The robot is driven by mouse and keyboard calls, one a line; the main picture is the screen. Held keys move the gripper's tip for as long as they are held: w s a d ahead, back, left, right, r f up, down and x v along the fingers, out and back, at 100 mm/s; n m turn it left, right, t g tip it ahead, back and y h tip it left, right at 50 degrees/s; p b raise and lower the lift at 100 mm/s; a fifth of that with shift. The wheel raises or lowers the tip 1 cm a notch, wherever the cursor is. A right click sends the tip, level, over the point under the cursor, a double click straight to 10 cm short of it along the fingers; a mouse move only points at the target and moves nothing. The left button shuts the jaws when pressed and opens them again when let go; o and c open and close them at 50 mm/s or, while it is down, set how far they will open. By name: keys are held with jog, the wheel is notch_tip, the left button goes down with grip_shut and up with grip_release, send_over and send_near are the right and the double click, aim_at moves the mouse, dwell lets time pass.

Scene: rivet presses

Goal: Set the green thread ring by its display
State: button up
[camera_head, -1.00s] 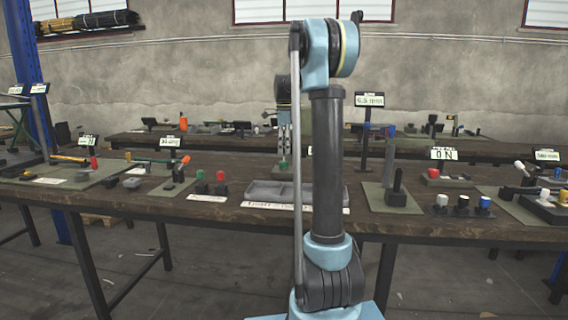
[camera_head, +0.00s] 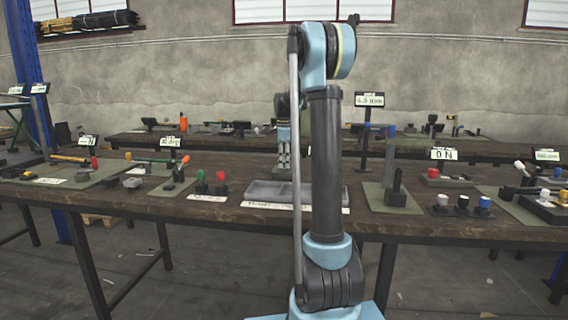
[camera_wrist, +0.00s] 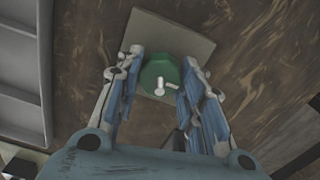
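The green thread ring (camera_wrist: 160,76) shows in the wrist view, with a pale peg-like part on it. It lies over a square beige plate (camera_wrist: 193,43) on the wooden table. My gripper (camera_wrist: 160,72) is open, with one finger on each side of the ring; I cannot tell whether they touch it. In the head view my gripper (camera_head: 283,164) points down behind the grey tray, and the ring is not clearly visible there. A tall display (camera_head: 369,99) stands to the right of my arm. I cannot tell which display belongs to the ring.
The grey tray (camera_head: 262,189) is close in front of my gripper; it also shows in the wrist view (camera_wrist: 22,62). A lever on a plate (camera_head: 396,190) and a "0 N" display (camera_head: 444,153) are right.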

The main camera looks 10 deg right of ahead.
jog(key=shift+n, duration=0.3)
jog(key=shift+c, duration=0.4)
jog(key=n, duration=0.8)
jog(key=shift+w, duration=0.1)
jog(key=n, duration=1.3)
jog(key=shift+n, duration=0.3)
jog(key=n, duration=0.9)
jog(key=shift+n, duration=2.3)
